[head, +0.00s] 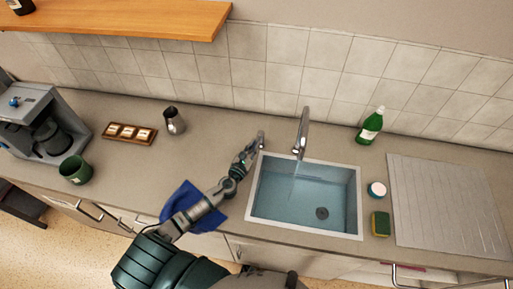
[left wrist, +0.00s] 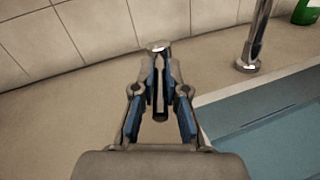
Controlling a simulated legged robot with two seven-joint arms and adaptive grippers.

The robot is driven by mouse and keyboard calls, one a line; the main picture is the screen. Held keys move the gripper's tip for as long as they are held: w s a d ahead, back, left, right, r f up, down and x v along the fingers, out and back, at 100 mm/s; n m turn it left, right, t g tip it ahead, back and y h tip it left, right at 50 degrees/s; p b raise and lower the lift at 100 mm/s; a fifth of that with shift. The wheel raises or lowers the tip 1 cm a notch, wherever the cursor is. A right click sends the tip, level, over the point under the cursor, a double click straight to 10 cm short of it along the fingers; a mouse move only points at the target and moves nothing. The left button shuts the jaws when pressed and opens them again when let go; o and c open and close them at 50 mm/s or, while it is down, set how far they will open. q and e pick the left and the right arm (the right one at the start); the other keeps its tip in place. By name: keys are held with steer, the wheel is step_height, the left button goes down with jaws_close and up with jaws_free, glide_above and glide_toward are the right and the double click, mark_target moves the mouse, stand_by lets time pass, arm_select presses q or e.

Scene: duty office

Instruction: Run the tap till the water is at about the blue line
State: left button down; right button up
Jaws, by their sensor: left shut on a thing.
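The chrome tap (head: 302,133) stands behind the sink (head: 250,200), and a thin stream of water (head: 294,181) falls from its spout. Bluish clear water (head: 300,205) lies in the basin, and the dark drain (head: 322,213) shows through it. My left gripper (head: 254,146) is shut on the tap's lever (head: 262,136), left of the spout. In the left wrist view the fingers (left wrist: 160,95) close around the lever, whose chrome top (left wrist: 158,46) shows beyond them. My right gripper is not in view.
A blue cloth (head: 186,203) lies under my left arm. A metal jug (head: 173,121) stands to the left.

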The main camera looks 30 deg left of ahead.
arm_select(q)
steer(key=shift+a+f, duration=0.15)
steer(key=shift+f, duration=0.1)
steer(key=c, duration=1.2)
jaws_free()
steer(key=shift+s, duration=0.1)
steer(key=s, duration=1.1)
steer(key=shift+s+a, duration=0.15)
steer(key=shift+s, duration=0.2)
